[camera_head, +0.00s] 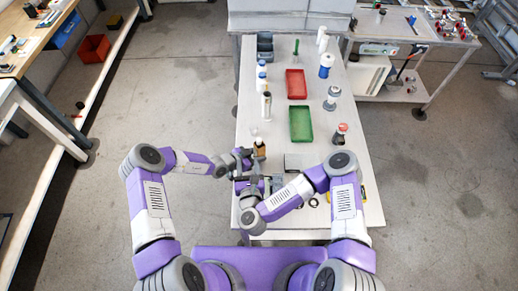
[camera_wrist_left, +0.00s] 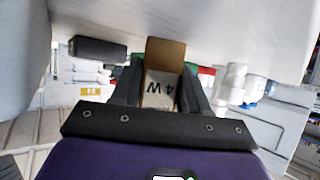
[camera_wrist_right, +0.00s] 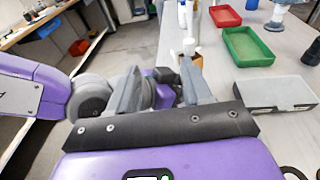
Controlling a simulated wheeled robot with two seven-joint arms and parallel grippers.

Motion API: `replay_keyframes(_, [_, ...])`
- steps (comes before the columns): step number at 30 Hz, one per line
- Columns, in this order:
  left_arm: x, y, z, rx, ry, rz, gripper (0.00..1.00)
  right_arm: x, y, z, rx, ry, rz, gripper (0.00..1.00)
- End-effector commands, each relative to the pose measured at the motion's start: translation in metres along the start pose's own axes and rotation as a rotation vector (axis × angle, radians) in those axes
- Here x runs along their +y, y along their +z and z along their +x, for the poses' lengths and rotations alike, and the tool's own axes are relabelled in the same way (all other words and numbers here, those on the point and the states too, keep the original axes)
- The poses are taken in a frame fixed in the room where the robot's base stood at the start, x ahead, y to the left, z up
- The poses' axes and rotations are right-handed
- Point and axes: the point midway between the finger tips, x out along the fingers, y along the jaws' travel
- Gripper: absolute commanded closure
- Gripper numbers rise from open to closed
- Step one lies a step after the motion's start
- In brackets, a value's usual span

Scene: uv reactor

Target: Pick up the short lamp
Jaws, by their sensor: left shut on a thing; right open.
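My left gripper (camera_head: 255,158) is shut on a small brown and white piece (camera_wrist_left: 163,80) marked "4 W", seen between the fingers in the left wrist view. In the head view the brown piece (camera_head: 259,148) stands above the table's left part, with a pale tip over it. I cannot tell whether this is the short lamp itself or a sleeve around it. My right gripper (camera_wrist_right: 165,85) is open, low over the near left part of the table. In the right wrist view, the brown piece (camera_wrist_right: 191,60) and my left gripper show just beyond its fingers.
A green tray (camera_head: 301,124) and a red tray (camera_head: 296,84) lie along the table's middle. A flat grey box (camera_wrist_right: 273,93) lies right of my right gripper.

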Motion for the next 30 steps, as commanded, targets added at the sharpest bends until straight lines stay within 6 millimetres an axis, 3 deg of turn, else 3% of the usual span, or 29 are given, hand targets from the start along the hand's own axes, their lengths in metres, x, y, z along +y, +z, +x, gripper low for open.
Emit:
replay_keyframes(3, [0.000, 0.000, 0.000, 0.000, 0.001, 0.000, 0.73, -0.026, -0.013, 0.008, -0.009, -0.078, 0.010, 0.51])
replay_keyframes(6, [0.000, 0.000, 0.000, -0.001, 0.001, 0.000, 0.73, -0.035, -0.016, 0.019, -0.015, -0.102, 0.013, 0.51])
replay_keyframes(15, [0.000, 0.000, 0.000, 0.000, 0.000, 0.000, 0.73, -0.040, -0.015, 0.068, -0.015, -0.101, 0.011, 0.51])
replay_keyframes(22, [0.000, 0.000, 0.000, 0.000, 0.001, 0.000, 0.73, -0.043, -0.015, 0.085, -0.014, -0.100, 0.010, 0.51])
replay_keyframes(30, [0.000, 0.000, 0.000, 0.000, 0.001, 0.000, 0.73, -0.050, -0.015, 0.122, -0.014, -0.099, 0.011, 0.51])
